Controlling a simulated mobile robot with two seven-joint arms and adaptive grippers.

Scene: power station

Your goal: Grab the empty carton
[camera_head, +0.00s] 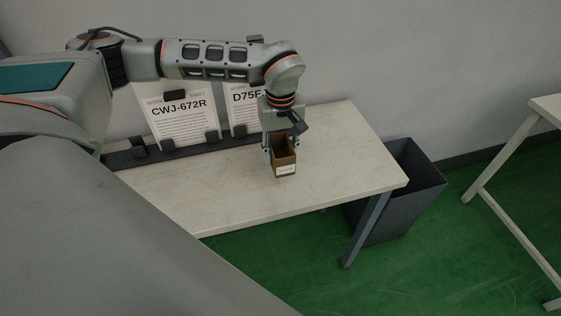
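The empty carton (285,169) is a small brown open-topped box with a white label on its front, and its inside looks dark and empty. It is upright at the table (340,150), right of the middle. I cannot tell whether its base touches the top. My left gripper (282,146) points down over it from behind, with one finger at each side of the carton. The fingers are close to its side walls, but I cannot tell whether they press on them. My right gripper is out of view.
Two printed sheets, CWJ-672R (183,118) and a partly covered D75 one (243,110), stand in a dark rack (120,159) by the wall. A dark bin (409,200) stands beside the table's right end. Table space right of the carton is clear.

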